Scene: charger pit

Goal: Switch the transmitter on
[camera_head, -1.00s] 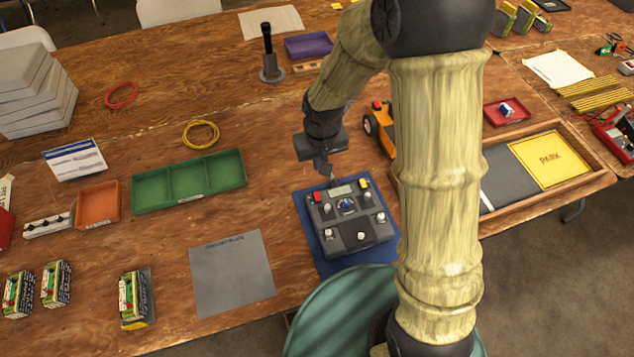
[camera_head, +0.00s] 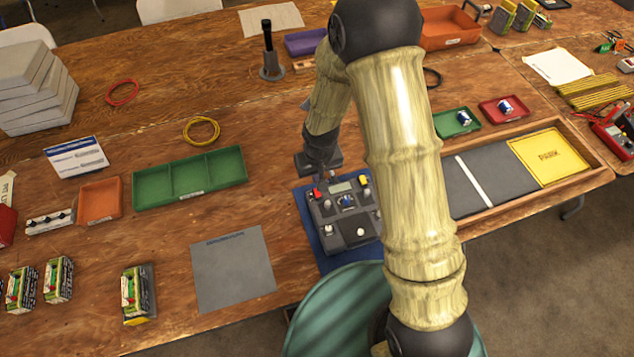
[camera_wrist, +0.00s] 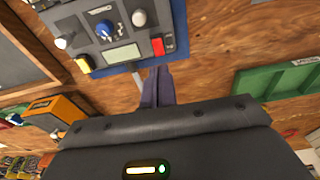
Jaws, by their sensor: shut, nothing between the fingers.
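The transmitter (camera_head: 345,232) is a dark grey box with knobs, sticks and a small display, lying on a blue mat (camera_head: 331,263). A red switch (camera_head: 317,193) is at its far left corner and a yellow one at its far right. In the wrist view the transmitter (camera_wrist: 100,30) is at the top, with the red switch (camera_wrist: 158,46) at its near edge. My gripper (camera_head: 321,180) is shut and empty, just by the red switch. In the wrist view its fingertips (camera_wrist: 158,70) point at that switch; whether they touch it I cannot tell. My arm hides the transmitter's right side in the head view.
A green three-part tray (camera_head: 190,180) and a grey plate (camera_head: 233,270) lie left of the transmitter. A wooden-framed area with a yellow PARK pad (camera_head: 548,156) is at right. Bare wood lies between tray and transmitter.

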